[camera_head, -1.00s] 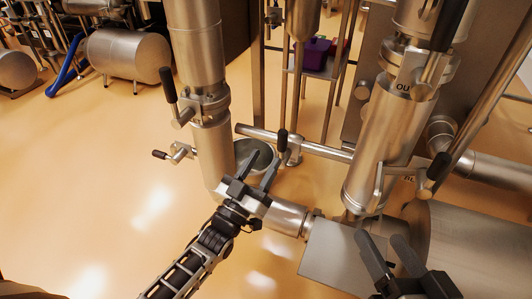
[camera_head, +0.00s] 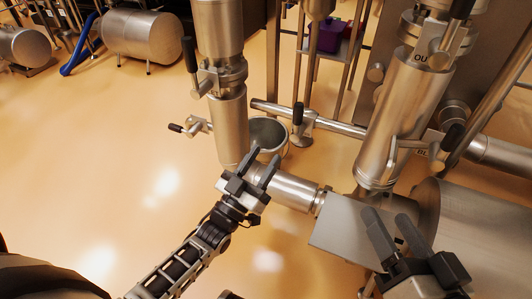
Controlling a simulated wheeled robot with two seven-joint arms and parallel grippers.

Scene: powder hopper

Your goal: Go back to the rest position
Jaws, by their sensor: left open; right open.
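My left gripper (camera_head: 256,167) is open and empty. In the head view it lies in front of the lower bend of the left steel pipe (camera_head: 228,125), and I cannot tell whether it touches the pipe. My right gripper (camera_head: 388,226) is open and empty at the lower right, in front of the flat steel plate (camera_head: 340,222) and beside the large steel cylinder (camera_head: 490,220).
Black-handled valves sit on the left pipe and on the right pipe (camera_head: 395,125). A round steel vessel (camera_head: 268,133) stands behind the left gripper. A purple box (camera_head: 327,35) is at the back. The floor (camera_head: 110,140) at left is clear.

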